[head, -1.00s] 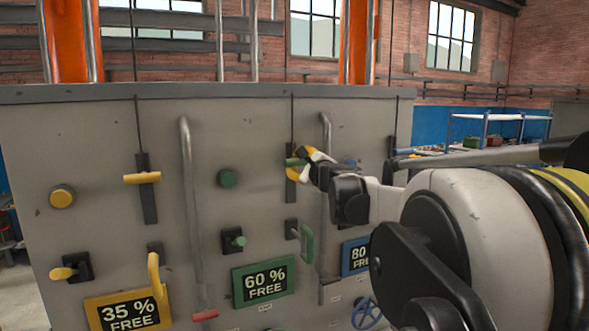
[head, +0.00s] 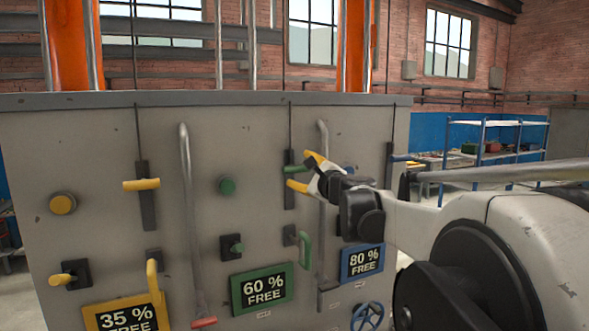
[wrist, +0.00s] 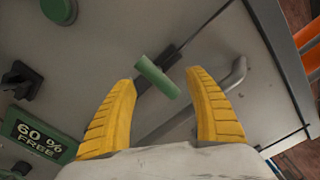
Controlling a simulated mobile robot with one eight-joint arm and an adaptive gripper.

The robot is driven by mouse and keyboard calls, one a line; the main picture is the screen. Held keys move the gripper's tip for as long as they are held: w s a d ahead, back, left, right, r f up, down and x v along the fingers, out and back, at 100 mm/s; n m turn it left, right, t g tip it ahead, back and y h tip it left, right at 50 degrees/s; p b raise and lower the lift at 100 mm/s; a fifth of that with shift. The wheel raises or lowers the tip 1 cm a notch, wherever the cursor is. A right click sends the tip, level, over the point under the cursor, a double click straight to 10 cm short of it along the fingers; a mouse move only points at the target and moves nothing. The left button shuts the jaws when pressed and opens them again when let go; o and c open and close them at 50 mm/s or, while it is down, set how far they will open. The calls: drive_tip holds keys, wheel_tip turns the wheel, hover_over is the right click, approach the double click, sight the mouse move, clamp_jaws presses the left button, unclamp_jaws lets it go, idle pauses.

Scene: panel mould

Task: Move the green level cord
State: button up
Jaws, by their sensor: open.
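The green level cord handle (head: 297,169) is a short green bar on a dark vertical slot plate, with a thin cord running up from it to the panel's top. In the wrist view the green handle (wrist: 156,77) lies tilted between and just beyond the fingertips, apart from both. My gripper (head: 300,170) has yellow fingers, and it is open and empty at the handle's right side. In the wrist view my gripper (wrist: 163,76) shows its two fingers spread wide on either side of the handle.
A grey pipe handle (head: 323,200) runs down close behind my gripper. A green round button (head: 227,186), a green lever (head: 305,248) and the 60 % sign (head: 262,287) are nearby. The yellow cord handle (head: 141,184) is at left, a blue one (head: 402,157) at right.

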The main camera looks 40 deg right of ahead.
drive_tip(key=v, duration=0.7)
drive_tip(key=shift+s, duration=0.2)
